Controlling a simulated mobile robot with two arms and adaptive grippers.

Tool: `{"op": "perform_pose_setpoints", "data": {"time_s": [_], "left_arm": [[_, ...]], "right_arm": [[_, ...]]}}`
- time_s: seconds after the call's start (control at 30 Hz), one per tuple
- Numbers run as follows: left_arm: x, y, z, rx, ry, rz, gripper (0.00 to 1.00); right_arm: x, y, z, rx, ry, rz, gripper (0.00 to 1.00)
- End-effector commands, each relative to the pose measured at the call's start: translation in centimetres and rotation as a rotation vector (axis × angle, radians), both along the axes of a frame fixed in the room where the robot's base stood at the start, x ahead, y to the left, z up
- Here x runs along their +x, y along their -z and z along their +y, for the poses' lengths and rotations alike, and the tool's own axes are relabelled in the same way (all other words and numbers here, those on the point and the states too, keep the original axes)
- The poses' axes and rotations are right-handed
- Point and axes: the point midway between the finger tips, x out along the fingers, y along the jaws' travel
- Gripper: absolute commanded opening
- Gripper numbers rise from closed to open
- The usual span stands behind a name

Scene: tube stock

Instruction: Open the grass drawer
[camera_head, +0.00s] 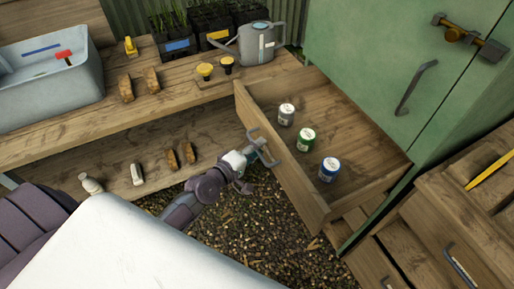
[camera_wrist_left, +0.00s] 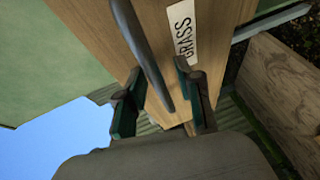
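The grass drawer (camera_head: 340,115) is wooden and stands pulled far out below the green cabinet in the head view. Its front carries a white label (camera_wrist_left: 184,32) reading GRASS in the left wrist view. A grey bar handle (camera_wrist_left: 143,50) is on the drawer front. My left gripper (camera_head: 250,160) is at this handle. In the left wrist view the two fingers of the left gripper (camera_wrist_left: 160,108) are apart, with the handle's end between them and a gap beside it. My right gripper is in neither view.
Three small cans, grey (camera_head: 286,115), green (camera_head: 306,140) and blue (camera_head: 329,169), stand in the drawer. The green cabinet (camera_head: 375,50) is behind. A wooden bench (camera_head: 190,85) with a watering can (camera_head: 258,45) is at left. Other drawers (camera_head: 430,235) are at lower right.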

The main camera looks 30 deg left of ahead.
Motion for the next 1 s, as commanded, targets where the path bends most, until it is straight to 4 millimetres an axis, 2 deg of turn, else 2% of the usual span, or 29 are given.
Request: {"op": "perform_pose_setpoints", "data": {"time_s": [0.17,0.23,0.37,0.8,1.0], "left_arm": [[0.0,0.0,0.0,0.000,-0.001,-0.001,0.37],[0.0,0.0,0.0,0.000,-0.001,-0.001,0.37],[-0.9,-0.2,0.3,0.001,-0.001,0.000,0.37],[-9.2,-1.6,2.5,0.003,0.002,0.004,0.37],[-11.1,-2.1,3.0,0.001,0.001,0.001,0.37]], "right_arm": [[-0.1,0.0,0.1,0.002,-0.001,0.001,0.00],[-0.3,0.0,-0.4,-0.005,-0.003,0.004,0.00],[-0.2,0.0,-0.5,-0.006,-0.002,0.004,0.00],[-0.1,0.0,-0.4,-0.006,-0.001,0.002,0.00],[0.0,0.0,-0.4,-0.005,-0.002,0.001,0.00]]}}
